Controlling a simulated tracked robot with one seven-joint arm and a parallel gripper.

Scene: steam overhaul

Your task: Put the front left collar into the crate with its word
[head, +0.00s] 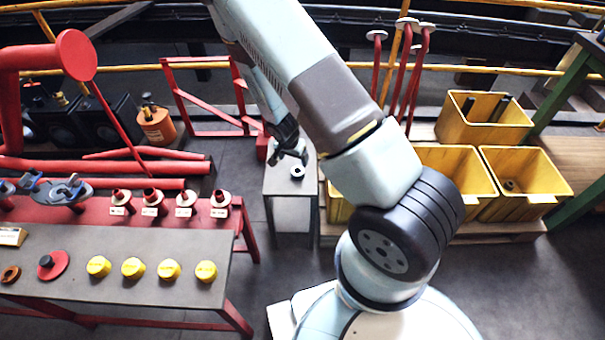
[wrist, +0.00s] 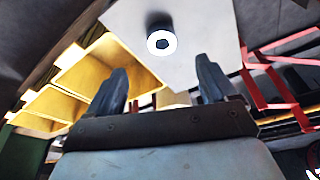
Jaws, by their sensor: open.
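A small dark collar with a white ring face and a dark hole (head: 297,173) stands on a grey stand (head: 283,185); it also shows in the wrist view (wrist: 161,42). No other collar is seen on the stand, and I cannot tell whether this is the front left one. My gripper (head: 290,152) is open and empty, close above the stand, just behind the collar in the head view. In the wrist view the collar lies beyond my fingers (wrist: 162,78), apart from them. Yellow crates (head: 530,203) stand to the right; no words on them are readable. My arm hides part of them.
A small round part (head: 511,185) lies in the right front crate. Another yellow crate (head: 485,134) stands behind, holding dark pieces. A bench (head: 120,240) at left carries yellow caps (head: 169,269) and tagged flanged parts (head: 152,198). A red frame (head: 205,100) stands behind the stand.

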